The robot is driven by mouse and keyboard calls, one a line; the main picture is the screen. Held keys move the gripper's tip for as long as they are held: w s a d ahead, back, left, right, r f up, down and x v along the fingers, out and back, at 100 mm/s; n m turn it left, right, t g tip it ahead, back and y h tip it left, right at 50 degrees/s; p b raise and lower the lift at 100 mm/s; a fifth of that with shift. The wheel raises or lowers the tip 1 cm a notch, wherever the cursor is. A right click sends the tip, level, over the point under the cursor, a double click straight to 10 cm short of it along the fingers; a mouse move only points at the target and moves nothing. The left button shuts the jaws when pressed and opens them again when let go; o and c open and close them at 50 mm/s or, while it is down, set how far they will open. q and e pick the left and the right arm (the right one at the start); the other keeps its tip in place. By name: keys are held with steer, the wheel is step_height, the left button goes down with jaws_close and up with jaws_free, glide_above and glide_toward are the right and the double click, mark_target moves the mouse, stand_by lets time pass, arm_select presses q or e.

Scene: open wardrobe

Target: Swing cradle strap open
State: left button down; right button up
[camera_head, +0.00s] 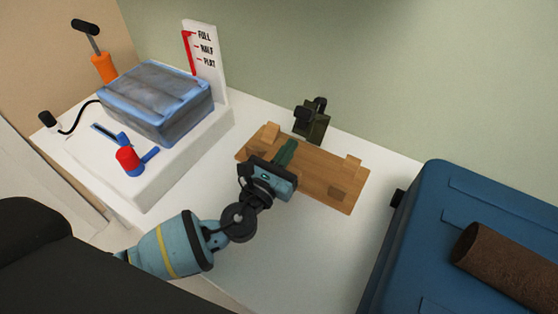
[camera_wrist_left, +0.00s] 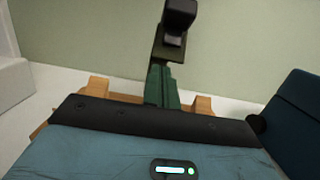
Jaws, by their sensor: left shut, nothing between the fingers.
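The wooden cradle (camera_head: 318,178) is a flat board with raised blocks on the white worktop; its blocks also show in the wrist view (camera_wrist_left: 97,88). A dark olive upright piece with a black knob (camera_head: 312,118), which looks like the strap, stands at the cradle's back edge; it also shows in the wrist view (camera_wrist_left: 172,40). My left gripper (camera_head: 290,146) is over the cradle, its dark green fingers shut and empty, pointing at the olive piece. Whether the fingers touch it I cannot tell. My gripper body hides part of the board. My right gripper is not in view.
On the left a white stand (camera_head: 170,170) carries a blue-grey box (camera_head: 155,100), a red-capped blue lever (camera_head: 130,158) and a FULL/HALF/FLAT scale (camera_head: 205,60). An orange-handled tool (camera_head: 103,67) is behind. A blue case (camera_head: 430,220) with a brown roll (camera_head: 505,265) is at right.

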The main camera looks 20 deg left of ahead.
arm_select(q)
steer(key=shift+w+d+r, duration=0.1)
steer(key=shift+w, duration=0.35)
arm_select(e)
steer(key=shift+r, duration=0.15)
